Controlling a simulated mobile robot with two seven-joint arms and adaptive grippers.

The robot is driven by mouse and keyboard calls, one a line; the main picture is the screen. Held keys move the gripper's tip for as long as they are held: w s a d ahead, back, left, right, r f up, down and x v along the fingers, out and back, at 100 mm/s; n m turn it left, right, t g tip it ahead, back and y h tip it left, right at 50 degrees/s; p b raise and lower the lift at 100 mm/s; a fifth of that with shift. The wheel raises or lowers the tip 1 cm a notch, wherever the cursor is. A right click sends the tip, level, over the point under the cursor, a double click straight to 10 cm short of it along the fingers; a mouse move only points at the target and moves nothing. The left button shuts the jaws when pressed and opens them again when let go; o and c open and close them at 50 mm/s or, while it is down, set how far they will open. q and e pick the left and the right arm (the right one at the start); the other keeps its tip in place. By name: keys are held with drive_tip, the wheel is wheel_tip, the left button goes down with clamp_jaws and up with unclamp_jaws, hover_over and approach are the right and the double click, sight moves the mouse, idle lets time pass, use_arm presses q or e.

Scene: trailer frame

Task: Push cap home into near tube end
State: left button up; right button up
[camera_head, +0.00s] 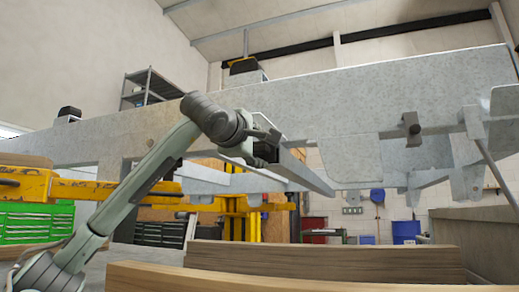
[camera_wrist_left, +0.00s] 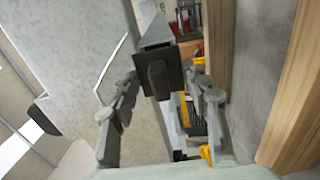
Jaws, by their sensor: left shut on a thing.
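The black square cap (camera_wrist_left: 172,73) is at the near end of the grey square tube (camera_wrist_left: 150,18) in the left wrist view, with a dark stub toward me. Its dark shape also shows in the head view (camera_head: 264,151), at the end of the tube (camera_head: 305,172). Cap and tube look lined up; I cannot tell if a gap is left between them. My left gripper (camera_head: 272,143) is at the tube end, shut on the cap; its fingers (camera_wrist_left: 162,100) show either side of it in the wrist view. My right gripper is not in view.
A large galvanised trailer beam (camera_head: 350,90) runs across above the tube, with brackets (camera_head: 411,125) at right. Wooden beams (camera_head: 320,262) lie low in front. A yellow lift (camera_head: 90,187) and green drawers (camera_head: 35,222) stand behind at left.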

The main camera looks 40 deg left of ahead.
use_arm(q)
drive_tip(key=shift+w, duration=0.1)
drive_tip(key=shift+p+x, duration=0.55)
drive_tip(key=shift+x, duration=0.6)
drive_tip(key=shift+w+a+r, duration=0.1)
drive_tip(key=shift+w+r, duration=0.05)
drive_tip(key=shift+w, duration=0.3)
drive_tip(key=o, duration=1.5)
drive_tip(key=shift+w, duration=0.1)
drive_tip(key=v, duration=1.2)
drive_tip(key=shift+a, duration=0.1)
